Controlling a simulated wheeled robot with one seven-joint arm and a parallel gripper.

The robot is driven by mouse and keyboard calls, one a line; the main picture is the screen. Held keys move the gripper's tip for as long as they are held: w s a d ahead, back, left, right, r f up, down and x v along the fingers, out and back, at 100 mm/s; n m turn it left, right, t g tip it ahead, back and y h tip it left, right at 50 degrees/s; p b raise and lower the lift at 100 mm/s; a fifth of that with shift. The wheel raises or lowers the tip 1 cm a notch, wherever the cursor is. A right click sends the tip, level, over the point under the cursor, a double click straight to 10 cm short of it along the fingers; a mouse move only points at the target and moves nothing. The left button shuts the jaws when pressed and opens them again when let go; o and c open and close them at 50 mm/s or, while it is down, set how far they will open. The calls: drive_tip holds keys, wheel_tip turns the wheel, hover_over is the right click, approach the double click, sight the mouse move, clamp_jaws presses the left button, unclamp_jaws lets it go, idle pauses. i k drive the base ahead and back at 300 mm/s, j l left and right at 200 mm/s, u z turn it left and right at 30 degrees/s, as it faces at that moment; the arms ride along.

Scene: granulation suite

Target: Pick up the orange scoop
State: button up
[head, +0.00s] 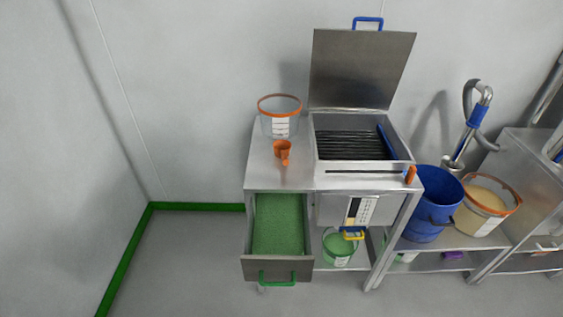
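The orange scoop (282,149) sits on the left part of the steel bench top (262,175). It looks like a small cup with a short handle toward the front. It stands in front of a clear tub with an orange rim (280,105) and a white label, and left of the open machine box. My gripper is not in view.
An open drawer (277,268) with green contents and a green handle juts out below the scoop. A raised lid (360,68) stands over the machine box. A blue bucket (425,205) and a beige-filled tub (485,205) stand right. Floor at left is clear.

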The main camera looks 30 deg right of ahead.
sight(282, 147)
drive_tip(key=i+z, duration=0.3)
drive_tip(key=z, duration=0.2)
drive_tip(key=i+j+z, duration=0.2)
drive_tip(key=z, duration=0.25)
drive_tip(key=i+j+z, duration=0.25)
drive_tip(key=z, duration=0.25)
drive_tip(key=i, duration=0.05)
